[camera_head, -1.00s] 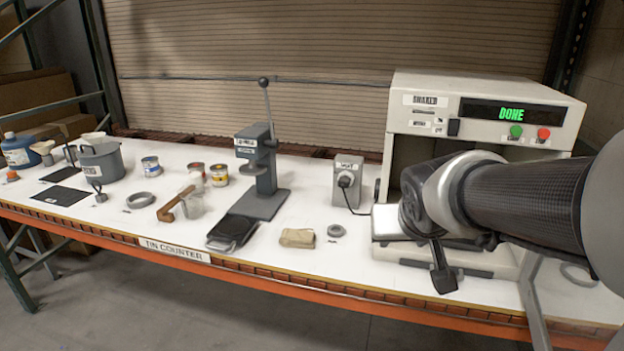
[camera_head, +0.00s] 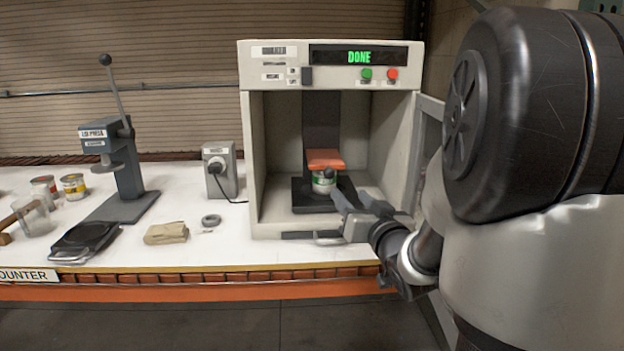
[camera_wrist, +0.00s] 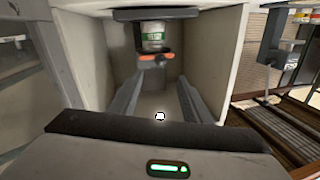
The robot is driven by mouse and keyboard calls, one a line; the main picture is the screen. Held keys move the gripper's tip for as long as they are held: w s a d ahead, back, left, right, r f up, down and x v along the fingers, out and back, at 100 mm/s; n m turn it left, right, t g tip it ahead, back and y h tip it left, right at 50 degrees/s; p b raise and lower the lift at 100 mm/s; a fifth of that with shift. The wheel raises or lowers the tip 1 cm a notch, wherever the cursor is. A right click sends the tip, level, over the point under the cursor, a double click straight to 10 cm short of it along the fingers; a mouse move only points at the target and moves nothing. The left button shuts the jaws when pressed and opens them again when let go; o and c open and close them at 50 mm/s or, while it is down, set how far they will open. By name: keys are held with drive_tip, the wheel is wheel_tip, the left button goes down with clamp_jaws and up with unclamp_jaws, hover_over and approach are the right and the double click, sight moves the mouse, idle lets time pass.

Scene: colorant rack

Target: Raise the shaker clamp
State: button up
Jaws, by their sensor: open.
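The shaker (camera_head: 250,150) is an open-fronted beige cabinet with a green "DONE" display. Inside, the orange shaker clamp (camera_head: 325,158) sits low on top of a small tin (camera_head: 323,182) with a green and white label. The tin stands on a dark base plate. In the wrist view, which looks inverted, the tin (camera_wrist: 153,36) and the orange clamp (camera_wrist: 155,61) are ahead, beyond the fingers. My gripper (camera_head: 356,197) is open and empty at the shaker's front opening, low and right of the tin. Its fingers (camera_wrist: 160,92) are apart from the clamp.
A grey panel (camera_head: 430,130) stands at the shaker's right side. Left of the shaker are a socket box (camera_head: 219,170), a folded cloth (camera_head: 166,233), a grey ring (camera_head: 211,220) and the lid press (camera_head: 126,170).

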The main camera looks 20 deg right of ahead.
sight(331, 176)
drive_tip(key=w, duration=0.5)
drive_tip(key=w+b, duration=0.1)
drive_tip(key=w, duration=0.4)
drive_tip(key=w+d, duration=0.1)
drive_tip(key=w, duration=0.4)
drive_tip(key=shift+w+d, duration=0.1)
drive_tip(key=shift+w, duration=0.3)
clamp_jaws()
